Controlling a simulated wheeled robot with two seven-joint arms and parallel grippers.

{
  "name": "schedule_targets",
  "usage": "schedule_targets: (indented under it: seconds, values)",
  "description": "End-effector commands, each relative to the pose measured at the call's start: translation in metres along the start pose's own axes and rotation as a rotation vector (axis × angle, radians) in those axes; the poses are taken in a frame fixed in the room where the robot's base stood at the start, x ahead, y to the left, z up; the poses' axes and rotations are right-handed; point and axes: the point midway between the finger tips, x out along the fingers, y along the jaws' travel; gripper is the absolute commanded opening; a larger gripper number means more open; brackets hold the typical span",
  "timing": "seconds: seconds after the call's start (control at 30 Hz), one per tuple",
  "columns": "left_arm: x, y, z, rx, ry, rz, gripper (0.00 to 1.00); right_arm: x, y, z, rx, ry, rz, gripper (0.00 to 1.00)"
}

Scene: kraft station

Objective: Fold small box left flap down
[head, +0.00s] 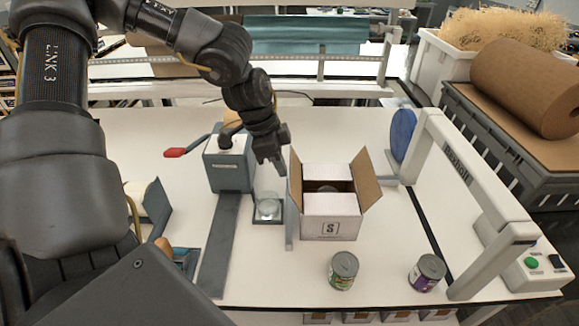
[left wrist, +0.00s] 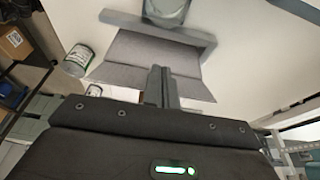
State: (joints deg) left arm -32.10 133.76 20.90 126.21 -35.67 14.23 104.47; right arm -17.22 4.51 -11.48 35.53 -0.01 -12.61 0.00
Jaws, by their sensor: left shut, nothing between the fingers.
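The small white-and-brown box (head: 331,228) stands on the table in the head view, with an "S" label on its front. Its left flap (head: 295,182) stands up and its right flap (head: 369,180) leans outward. The front and back flaps lie inward with a gap between them, where a round thing partly shows. My left gripper (head: 279,163) is shut and empty, pointing down just left of the left flap's far end. In the left wrist view its fingers (left wrist: 160,78) show in front of a grey-looking box panel (left wrist: 150,52); I cannot tell if they touch it. My right gripper is out of view.
A green-labelled can (head: 342,271) and a purple-labelled can (head: 427,273) stand in front of the box. A small stand with a glass jar (head: 268,207) is left of it, beside a grey dispenser (head: 229,165). A grey arch (head: 470,185) stands at right.

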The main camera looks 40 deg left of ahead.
Motion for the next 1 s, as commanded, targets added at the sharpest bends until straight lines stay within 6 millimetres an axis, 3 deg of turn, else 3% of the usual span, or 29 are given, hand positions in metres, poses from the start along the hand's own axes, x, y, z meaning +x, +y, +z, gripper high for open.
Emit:
schedule_targets:
  seconds: [0.4, 1.0]
  values:
    - [0.012, 0.001, -0.036, 0.002, -0.001, 0.002, 0.00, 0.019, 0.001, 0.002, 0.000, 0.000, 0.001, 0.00]
    - [0.018, 0.001, -0.046, 0.001, -0.001, 0.001, 0.00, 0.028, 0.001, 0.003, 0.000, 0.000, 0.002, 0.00]
